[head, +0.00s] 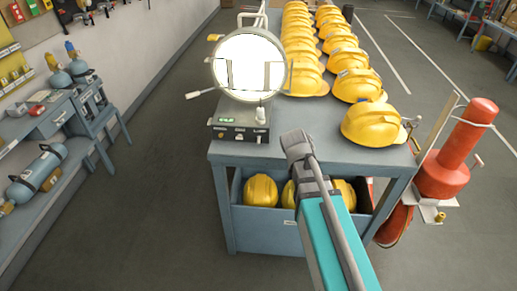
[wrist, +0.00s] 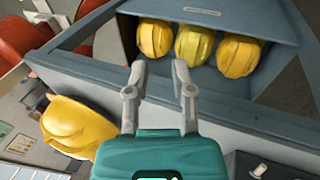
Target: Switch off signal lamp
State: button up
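The signal lamp (head: 250,68) stands on the near left corner of the blue-grey table, its round face glowing bright white. Its dark base box (head: 240,121) carries small switches and a green part on the front. A pale knob or lever (head: 260,114) rises at the right of the box. My gripper (head: 296,143) is to the right of the base box near the table's front edge, apart from the lamp. In the wrist view my gripper (wrist: 160,75) is open and empty, its two fingers spread. A dark part with a light switch-like piece (wrist: 260,169) shows at the lower right there, probably the lamp's box.
Rows of yellow helmets (head: 372,124) cover the table to the right and behind the lamp. More helmets (head: 260,190) lie in the open bin below the tabletop. A red cylinder (head: 447,160) stands at the right. Blue cylinders (head: 38,172) sit on a left bench; floor between is clear.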

jog(key=w+a+f+t+h+b, duration=0.1)
jog(key=w+a+t+h+b, duration=0.55)
jog(key=a, duration=0.65)
jog(key=t+b, duration=0.3)
jog(key=b, duration=0.1)
send_near(258, 143)
jog(key=s+a, duration=0.2)
jog(key=a, duration=0.1)
jog(key=shift+w+r+n+g+h, duration=0.2)
jog(key=shift+r+n+g+h, duration=0.05)
jog(key=shift+n, duration=0.05)
jog(key=shift+w+d, duration=0.1)
jog(key=b+x, duration=0.3)
jog(key=x, duration=1)
jog(key=shift+w+d+f, duration=0.1)
jog(key=shift+w+d, duration=0.05)
jog(key=shift+d, duration=0.05)
